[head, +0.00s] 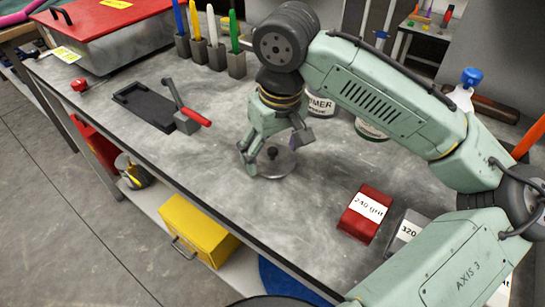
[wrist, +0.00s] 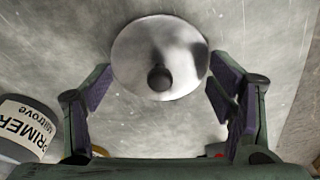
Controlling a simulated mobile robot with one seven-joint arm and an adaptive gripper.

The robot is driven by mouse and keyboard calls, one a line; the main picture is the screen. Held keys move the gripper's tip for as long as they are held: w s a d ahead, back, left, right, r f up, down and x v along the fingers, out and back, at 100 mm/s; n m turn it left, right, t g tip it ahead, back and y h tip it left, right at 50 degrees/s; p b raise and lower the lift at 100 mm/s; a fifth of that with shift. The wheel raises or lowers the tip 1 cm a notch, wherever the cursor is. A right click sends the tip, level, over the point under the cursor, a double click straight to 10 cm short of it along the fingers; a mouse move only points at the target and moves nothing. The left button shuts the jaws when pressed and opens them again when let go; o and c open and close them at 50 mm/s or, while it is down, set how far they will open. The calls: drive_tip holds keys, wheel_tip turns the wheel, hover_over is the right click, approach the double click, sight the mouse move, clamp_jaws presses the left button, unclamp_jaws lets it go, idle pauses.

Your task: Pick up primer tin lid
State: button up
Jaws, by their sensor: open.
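The primer tin lid (head: 275,161) is a round grey metal disc with a dark knob in its middle, lying flat on the workbench. In the wrist view the lid (wrist: 160,58) is at the top centre, its knob facing me. My gripper (head: 275,146) is over the lid, pointing down. In the wrist view my gripper's fingers (wrist: 162,90) are spread wide on the left and right of the lid, with nothing between them held. The primer tin (head: 321,105) stands behind my gripper, partly hidden by my arm; it also shows at the left of the wrist view (wrist: 26,128).
A red 240 grit block (head: 365,213) and a grey 320 block (head: 405,232) lie at right. A dark tray (head: 145,106) and red-handled clamp (head: 187,115) lie at left. Coloured markers in holders (head: 216,52) stand behind. The bench (head: 245,205) is clear in front of the lid.

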drive_tip(key=c, duration=0.8)
drive_tip(key=shift+c, duration=1)
